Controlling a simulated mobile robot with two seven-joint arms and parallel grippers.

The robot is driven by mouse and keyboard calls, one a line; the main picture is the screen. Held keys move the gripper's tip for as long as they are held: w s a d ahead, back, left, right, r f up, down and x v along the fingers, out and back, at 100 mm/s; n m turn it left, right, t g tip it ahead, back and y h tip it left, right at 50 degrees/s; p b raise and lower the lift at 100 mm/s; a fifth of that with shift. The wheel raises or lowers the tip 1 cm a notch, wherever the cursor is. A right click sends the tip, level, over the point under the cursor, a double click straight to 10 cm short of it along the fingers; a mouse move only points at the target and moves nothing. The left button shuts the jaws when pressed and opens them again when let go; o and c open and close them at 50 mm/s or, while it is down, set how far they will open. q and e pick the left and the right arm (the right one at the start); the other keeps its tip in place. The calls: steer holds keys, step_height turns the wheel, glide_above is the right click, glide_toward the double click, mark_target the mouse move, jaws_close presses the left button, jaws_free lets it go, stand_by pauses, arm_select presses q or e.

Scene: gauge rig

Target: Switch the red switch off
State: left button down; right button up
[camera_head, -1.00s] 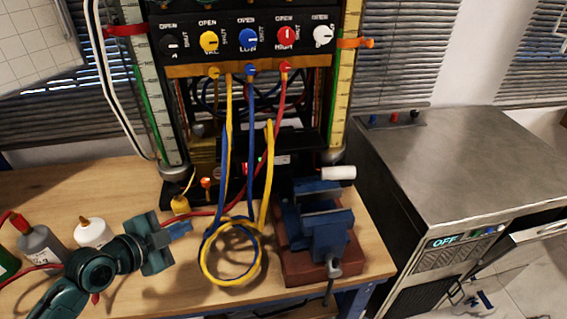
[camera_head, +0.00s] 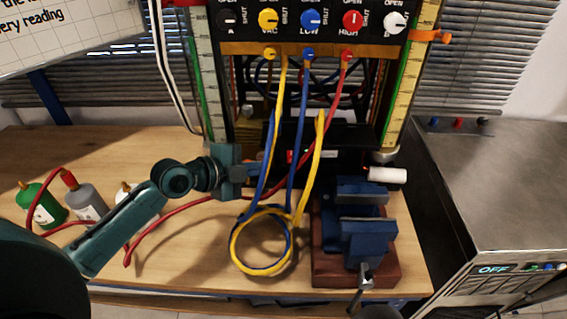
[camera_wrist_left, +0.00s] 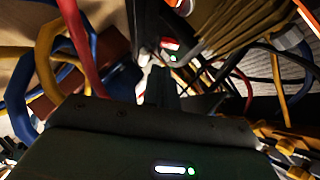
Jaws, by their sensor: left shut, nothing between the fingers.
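The red switch (camera_head: 290,157) shows as a small red lit patch on the low black box under the gauge panel. In the left wrist view a red and white lit switch (camera_wrist_left: 171,44) sits just above a green light. Its exact position, on or off, is too small to tell. My left gripper (camera_head: 257,170) is shut and empty, to the left of the switch and close to it. In the left wrist view its shut fingertips (camera_wrist_left: 160,75) point toward the switch, a little below it in the picture. Contact cannot be seen. My right gripper is not in view.
Yellow, blue and red hoses (camera_head: 262,262) hang and coil in front of the box. A blue vise (camera_head: 362,235) stands on the right. Bottles (camera_head: 85,200) stand at the left. The panel has coloured knobs (camera_head: 352,20) above. Bare bench lies at the front left.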

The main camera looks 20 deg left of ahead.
mark_target(293, 163)
arm_select(q)
steer(key=p+x, duration=0.1)
steer(key=x, duration=0.7)
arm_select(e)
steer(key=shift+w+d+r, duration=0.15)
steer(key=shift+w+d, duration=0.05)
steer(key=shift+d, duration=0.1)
arm_select(q)
steer(key=shift+w+f+t+b, duration=0.2)
steer(key=shift+t+b, duration=0.1)
steer(key=shift+b, duration=0.9)
steer(key=shift+r+p, duration=0.5)
steer(key=shift+r, duration=0.35)
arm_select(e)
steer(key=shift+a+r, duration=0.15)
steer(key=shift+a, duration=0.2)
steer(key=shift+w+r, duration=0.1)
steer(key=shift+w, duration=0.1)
